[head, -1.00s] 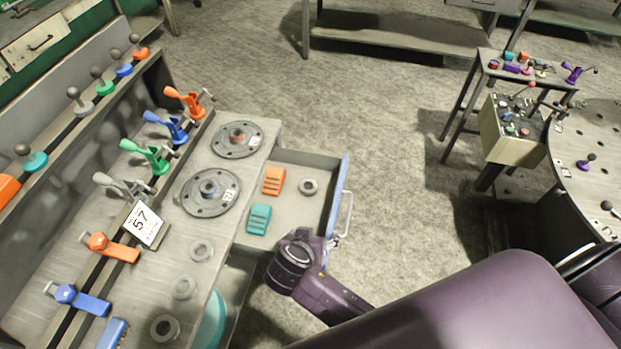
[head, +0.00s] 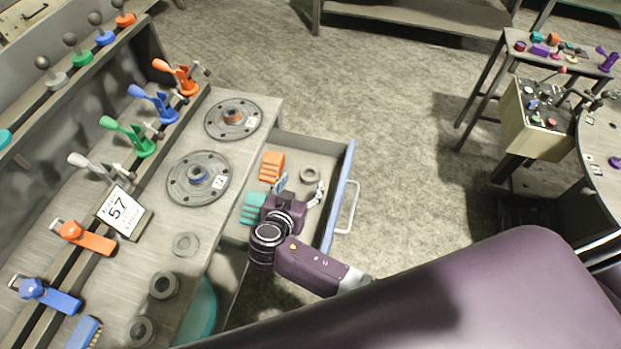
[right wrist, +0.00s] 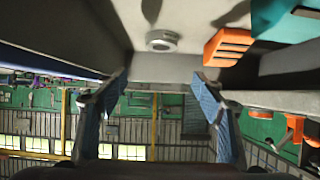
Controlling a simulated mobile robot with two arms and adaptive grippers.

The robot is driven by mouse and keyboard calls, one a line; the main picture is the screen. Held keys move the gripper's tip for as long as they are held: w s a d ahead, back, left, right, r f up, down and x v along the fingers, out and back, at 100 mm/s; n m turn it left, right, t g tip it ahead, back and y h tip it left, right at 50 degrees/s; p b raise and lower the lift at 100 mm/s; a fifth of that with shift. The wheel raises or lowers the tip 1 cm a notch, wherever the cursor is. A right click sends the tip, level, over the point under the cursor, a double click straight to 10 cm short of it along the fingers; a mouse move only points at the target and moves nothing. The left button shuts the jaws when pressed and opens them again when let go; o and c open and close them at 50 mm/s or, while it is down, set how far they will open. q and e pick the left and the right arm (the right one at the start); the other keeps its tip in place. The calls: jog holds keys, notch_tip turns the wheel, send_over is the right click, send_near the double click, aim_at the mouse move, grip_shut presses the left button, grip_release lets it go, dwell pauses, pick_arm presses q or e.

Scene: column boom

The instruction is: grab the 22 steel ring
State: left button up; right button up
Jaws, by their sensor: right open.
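A small steel ring (head: 310,174) lies flat in the open drawer (head: 344,165), near its far right corner. It also shows in the right wrist view (right wrist: 163,36), beyond and between my fingers. I cannot read any number on it. My right gripper (head: 299,188) is over the drawer, its fingers apart and empty, just short of the ring. The right wrist view shows both blue-padded fingers (right wrist: 162,88) spread wide. More steel rings lie on the bench: one pale (head: 186,244), two darker (head: 164,285) (head: 141,330). My left gripper is not in view.
In the drawer, an orange block (head: 271,165) and a teal block (head: 253,208) lie left of my gripper. Two round flanges (head: 184,196) (head: 226,128) sit on the bench. The drawer handle (head: 351,208) sticks out right.

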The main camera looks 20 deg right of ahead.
aim_at(310, 175)
jog(key=f, duration=0.1)
jog(key=f+b, duration=0.1)
jog(key=f, duration=0.1)
jog(key=shift+w+d+b, duration=0.25)
jog(key=shift+w+b, duration=0.15)
jog(key=shift+w+d+f, duration=0.1)
jog(key=shift+f, duration=0.15)
jog(key=shift+w, duration=0.1)
jog(key=shift+w+d+f, duration=0.1)
jog(key=shift+w+d, duration=0.1)
jog(key=shift+w, duration=0.05)
jog(key=shift+w+d+f, duration=0.2)
jog(key=shift+w+d, duration=0.05)
jog(key=shift+w, duration=0.05)
jog(key=p+x, duration=0.1)
jog(key=x, duration=0.4)
jog(key=shift+w+a, duration=0.1)
jog(key=shift+a, duration=0.05)
jog(key=shift+w+d+f, duration=0.25)
jog(key=shift+w+f, duration=0.05)
jog(key=shift+f, duration=0.05)
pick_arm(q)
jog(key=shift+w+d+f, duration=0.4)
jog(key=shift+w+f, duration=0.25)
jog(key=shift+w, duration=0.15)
pick_arm(e)
jog(key=shift+c, duration=0.4)
